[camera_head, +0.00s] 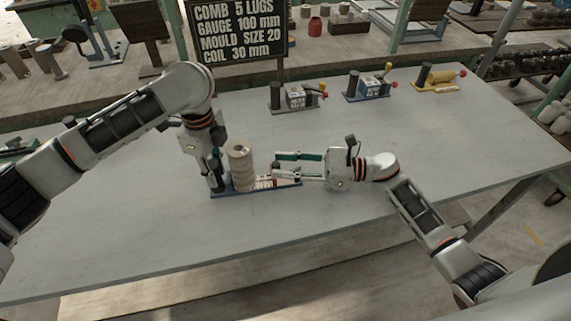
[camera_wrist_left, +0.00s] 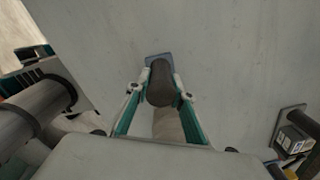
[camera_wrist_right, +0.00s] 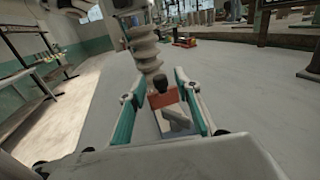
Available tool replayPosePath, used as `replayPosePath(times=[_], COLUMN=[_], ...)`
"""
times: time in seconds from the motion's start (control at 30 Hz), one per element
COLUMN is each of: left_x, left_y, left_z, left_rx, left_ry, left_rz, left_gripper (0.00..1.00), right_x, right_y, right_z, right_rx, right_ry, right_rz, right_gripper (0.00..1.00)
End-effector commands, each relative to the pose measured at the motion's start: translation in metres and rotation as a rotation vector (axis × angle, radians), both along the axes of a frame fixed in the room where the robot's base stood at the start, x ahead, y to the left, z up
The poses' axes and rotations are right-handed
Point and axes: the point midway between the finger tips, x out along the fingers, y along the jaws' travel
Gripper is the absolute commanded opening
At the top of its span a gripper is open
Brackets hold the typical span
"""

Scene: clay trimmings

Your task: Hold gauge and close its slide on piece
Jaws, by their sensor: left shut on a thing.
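The gauge has a blue base (camera_head: 262,190) lying on the table, with a dark upright post (camera_wrist_left: 160,84) at its left end. My left gripper (camera_wrist_left: 161,92) is shut on this post from above. The piece (camera_head: 240,160), a cream ribbed column, stands upright on the gauge beside the post. The slide (camera_wrist_right: 160,99) shows orange with a dark knob in the right wrist view, in front of the piece (camera_wrist_right: 146,55). My right gripper (camera_head: 276,166) lies level at the gauge's right end, open, its fingers either side of the slide. Whether the slide touches the piece is unclear.
Three other devices stand along the table's back: one grey (camera_head: 298,97), one blue (camera_head: 368,85) and one yellow (camera_head: 438,80). A black sign (camera_head: 238,30) stands behind the table. The table's right half and front are clear.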

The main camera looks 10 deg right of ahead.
Motion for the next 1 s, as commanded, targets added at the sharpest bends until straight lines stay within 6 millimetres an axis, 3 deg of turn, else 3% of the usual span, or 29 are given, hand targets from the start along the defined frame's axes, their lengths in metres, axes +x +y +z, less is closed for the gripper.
replayPosePath(times=[0.03,0.13,0.33,0.6,0.9,0.93,1.0], left_x=[0.000,0.000,0.000,0.000,0.000,-0.001,-0.001], left_y=[-0.001,-0.001,-0.001,-0.001,-0.001,-0.001,-0.001], left_z=[0.000,0.000,0.000,0.000,0.000,0.000,0.000], left_rx=[-0.002,-0.002,-0.002,-0.002,-0.002,-0.002,-0.003], left_ry=[0.000,0.000,0.000,0.000,0.000,0.000,0.000], left_rz=[0.000,0.000,0.000,-0.001,-0.001,-0.001,-0.001], left_gripper=[0.00,0.00,0.00,0.00,0.00,0.00,0.00], right_x=[0.000,0.000,0.000,0.001,0.001,0.001,0.001], right_y=[0.000,0.000,0.003,0.042,0.045,0.045,0.045], right_z=[0.000,0.000,0.000,0.001,0.000,0.000,0.000], right_rx=[0.000,0.000,0.001,0.000,-0.001,0.000,0.000], right_ry=[0.000,0.000,0.000,-0.002,-0.002,-0.002,-0.002], right_rz=[0.000,0.000,0.001,0.001,0.000,0.000,0.000], right_gripper=[0.25,0.00,0.00,0.00,0.00,0.21,0.33])
